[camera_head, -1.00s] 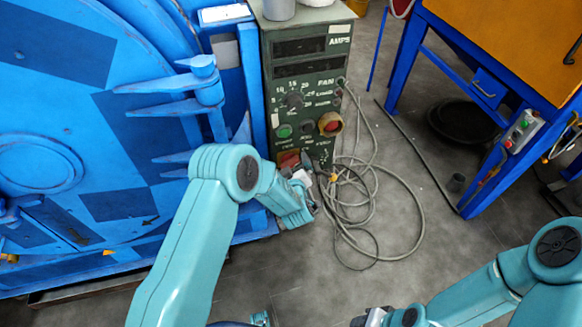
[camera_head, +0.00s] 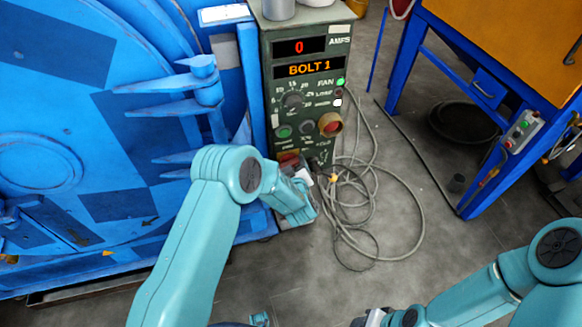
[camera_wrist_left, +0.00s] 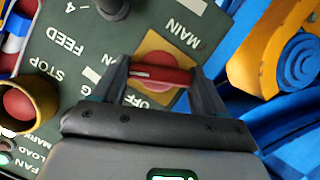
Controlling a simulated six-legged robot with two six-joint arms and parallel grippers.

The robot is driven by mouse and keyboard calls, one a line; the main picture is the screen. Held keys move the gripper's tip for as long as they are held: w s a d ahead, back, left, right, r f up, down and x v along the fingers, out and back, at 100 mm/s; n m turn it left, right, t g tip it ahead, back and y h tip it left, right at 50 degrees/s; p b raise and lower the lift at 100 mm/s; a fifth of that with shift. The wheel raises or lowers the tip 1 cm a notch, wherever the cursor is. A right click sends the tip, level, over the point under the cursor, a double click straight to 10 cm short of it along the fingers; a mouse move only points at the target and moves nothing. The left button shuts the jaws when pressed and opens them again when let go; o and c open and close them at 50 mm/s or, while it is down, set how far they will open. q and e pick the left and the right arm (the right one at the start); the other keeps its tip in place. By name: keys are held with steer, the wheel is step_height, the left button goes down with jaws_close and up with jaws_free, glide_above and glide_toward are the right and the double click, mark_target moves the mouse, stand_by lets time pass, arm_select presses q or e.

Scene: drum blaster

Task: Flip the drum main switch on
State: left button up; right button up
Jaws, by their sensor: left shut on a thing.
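The main switch, a red handle (camera_wrist_left: 160,75) on a yellow-orange plate, sits under the word MAIN on the green control box (camera_head: 305,110). In the left wrist view my left gripper (camera_wrist_left: 158,85) has its two fingers on either end of the red handle and is shut on it. The handle lies nearly across the picture, with OFF lettering just below it. In the head view my left arm covers most of the gripper, and a bit of the switch (camera_head: 288,157) shows. The display reads 0 and BOLT 1. My right gripper (camera_head: 372,317) is cut off at the bottom edge.
A red stop button in a yellow collar (camera_head: 330,124) and a green button (camera_head: 284,131) sit above the switch. Loose cables (camera_head: 385,250) lie on the floor to the right. The large blue drum machine (camera_head: 70,130) stands left, a blue-framed bench (camera_head: 480,90) right.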

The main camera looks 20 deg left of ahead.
arm_select(q)
steer(key=shift+d+m+g+y, duration=0.1)
steer(key=shift+m+g+y, duration=0.75)
steer(key=shift+m, duration=0.65)
steer(key=o, duration=1.1)
steer(key=shift+c, duration=0.2)
steer(key=p+v, duration=0.1)
steer(key=v, duration=1.5)
steer(key=shift+d+p, duration=0.2)
steer(key=shift+p, duration=0.2)
